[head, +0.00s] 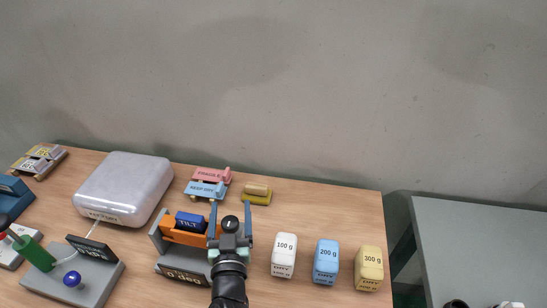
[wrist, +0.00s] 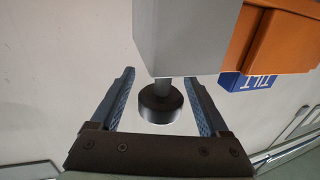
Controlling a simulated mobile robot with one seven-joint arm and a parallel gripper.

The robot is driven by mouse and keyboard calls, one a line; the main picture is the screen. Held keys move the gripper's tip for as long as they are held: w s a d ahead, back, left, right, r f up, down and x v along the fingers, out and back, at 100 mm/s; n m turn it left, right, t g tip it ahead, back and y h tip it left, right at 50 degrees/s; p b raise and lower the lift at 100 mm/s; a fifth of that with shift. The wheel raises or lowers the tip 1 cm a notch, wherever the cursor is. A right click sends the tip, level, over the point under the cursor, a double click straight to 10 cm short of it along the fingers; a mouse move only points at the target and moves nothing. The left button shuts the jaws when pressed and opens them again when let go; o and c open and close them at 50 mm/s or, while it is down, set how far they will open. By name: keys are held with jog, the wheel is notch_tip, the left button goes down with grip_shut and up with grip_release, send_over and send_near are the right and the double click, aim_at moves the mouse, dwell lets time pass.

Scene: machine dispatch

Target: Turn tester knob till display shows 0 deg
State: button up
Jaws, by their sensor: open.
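The tilt tester (head: 165,247) stands on the wooden table in the head view, with a grey frame, an orange cradle (head: 188,236) and a blue block marked TILT (head: 190,222). Its front display (head: 184,276) appears to read 0 deg. In the wrist view the tester's black round knob (wrist: 161,102) sticks out from the grey upright (wrist: 180,38). My gripper (wrist: 163,95) is open, with one blue finger on each side of the knob and visible gaps between. In the head view my gripper (head: 231,215) is at the tester's right side.
White, blue and yellow weights (head: 326,262) stand right of my gripper. A white case (head: 125,188) is at the back left. Pink and blue stamps (head: 207,188) and a yellow block (head: 256,194) lie behind the tester. A grey device with a blue knob (head: 73,279) is at front left.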

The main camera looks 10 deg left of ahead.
jog(key=shift+f+n+y+b, duration=0.35)
jog(key=shift+n+y+b, duration=0.05)
jog(key=shift+b, duration=0.75)
